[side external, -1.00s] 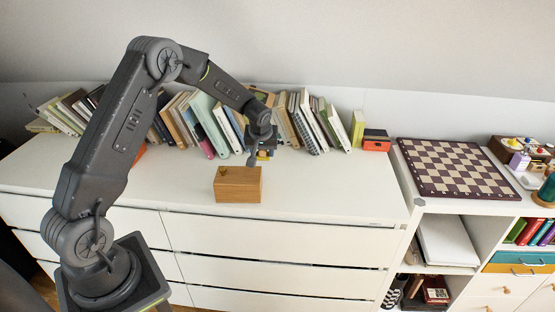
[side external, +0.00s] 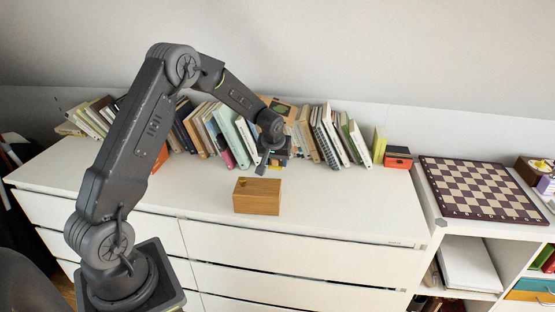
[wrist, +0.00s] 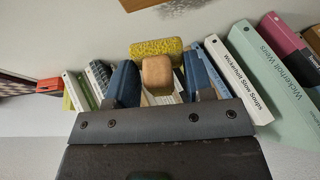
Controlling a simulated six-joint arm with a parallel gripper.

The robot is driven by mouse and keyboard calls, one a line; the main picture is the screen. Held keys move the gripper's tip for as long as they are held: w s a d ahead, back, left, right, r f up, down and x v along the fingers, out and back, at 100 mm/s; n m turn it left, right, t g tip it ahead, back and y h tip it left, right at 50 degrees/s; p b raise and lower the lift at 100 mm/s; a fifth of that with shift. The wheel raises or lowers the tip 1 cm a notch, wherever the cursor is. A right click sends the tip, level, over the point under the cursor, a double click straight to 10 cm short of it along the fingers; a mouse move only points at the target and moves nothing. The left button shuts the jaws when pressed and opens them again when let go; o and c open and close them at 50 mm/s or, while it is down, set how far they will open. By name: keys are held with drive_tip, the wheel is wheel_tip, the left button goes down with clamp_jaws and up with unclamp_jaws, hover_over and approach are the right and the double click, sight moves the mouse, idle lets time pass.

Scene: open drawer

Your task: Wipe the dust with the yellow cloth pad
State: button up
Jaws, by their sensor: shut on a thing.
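My gripper (side external: 269,163) is over the white dresser top, behind the wooden box. In the wrist view its two blue-grey fingers (wrist: 160,86) are closed on the tan handle block (wrist: 157,74) of the cloth pad. The yellow textured pad (wrist: 156,47) shows just beyond the handle. In the side view the pad is mostly hidden by the gripper, so I cannot tell whether it touches the dresser.
The wooden box (side external: 257,198) stands on the dresser in front of my gripper. A row of leaning books (side external: 325,138) stands close behind it. An orange-and-black box (side external: 397,157) and a chessboard (side external: 482,189) are to the right. The dresser top (side external: 345,205) is clear right of the wooden box.

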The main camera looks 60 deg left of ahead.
sight(286, 185)
drive_tip(key=s+a+f+m+h, duration=0.25)
drive_tip(key=a+m, duration=0.25)
drive_tip(key=m, duration=0.4)
drive_tip(key=s+a+f+m+h, duration=0.1)
drive_tip(key=s+a+m+h, duration=0.1)
drive_tip(key=a+m+h, duration=0.45)
drive_tip(key=shift+w+d+f+m+y, duration=0.1)
drive_tip(key=shift+d+f+m+y, duration=0.3)
drive_tip(key=shift+f, duration=0.8)
drive_tip(key=shift+d+f+m+y, duration=0.15)
drive_tip(key=shift+f+y, duration=0.45)
drive_tip(key=shift+f, duration=0.55)
drive_tip(key=shift+w+d+f+m+y, duration=0.1)
drive_tip(key=shift+d+f+m+y, duration=0.3)
drive_tip(key=shift+f, duration=0.8)
drive_tip(key=shift+w+d+f, duration=0.15)
drive_tip(key=shift+w+d, duration=0.15)
drive_tip(key=shift+w, duration=0.2)
drive_tip(key=shift+c, duration=0.6)
drive_tip(key=shift+w+d, duration=3.45)
drive_tip(key=shift+d, duration=0.1)
drive_tip(key=shift+s+a, duration=3.95)
drive_tip(key=shift+a, duration=0.3)
drive_tip(key=shift+w+d, duration=0.15)
drive_tip(key=shift+w, duration=0.5)
drive_tip(key=shift+w+d, duration=3.7)
drive_tip(key=shift+d, duration=0.05)
drive_tip(key=shift+s+a, duration=4)
drive_tip(key=shift+a, duration=0.1)
wheel_tip(286, 185, up, 8)
